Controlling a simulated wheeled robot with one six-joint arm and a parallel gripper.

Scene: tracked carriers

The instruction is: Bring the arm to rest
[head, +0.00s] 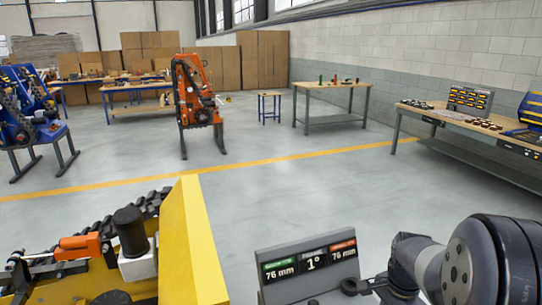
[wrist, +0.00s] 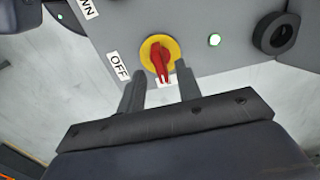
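My gripper (wrist: 159,78) is open in the wrist view, one finger on each side of the lower end of a red rotary switch (wrist: 159,58) on a yellow disc. I cannot tell whether the fingers touch it. The switch sits on a grey control panel (wrist: 205,15) with an "OFF" label (wrist: 118,66) to its left; another label below is mostly hidden. In the head view my arm reaches from the lower right to the grey panel (head: 262,245), whose display reads 76 mm, 1° and 76 mm. The fingers are not clear there.
A yellow tracked carrier (head: 203,240) fills the lower left, close to the panel. A black ring-shaped knob (wrist: 275,35) stands out from the panel's right. Workbenches (head: 335,86) and an orange machine (head: 196,105) stand farther back. The floor (head: 290,195) between is clear.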

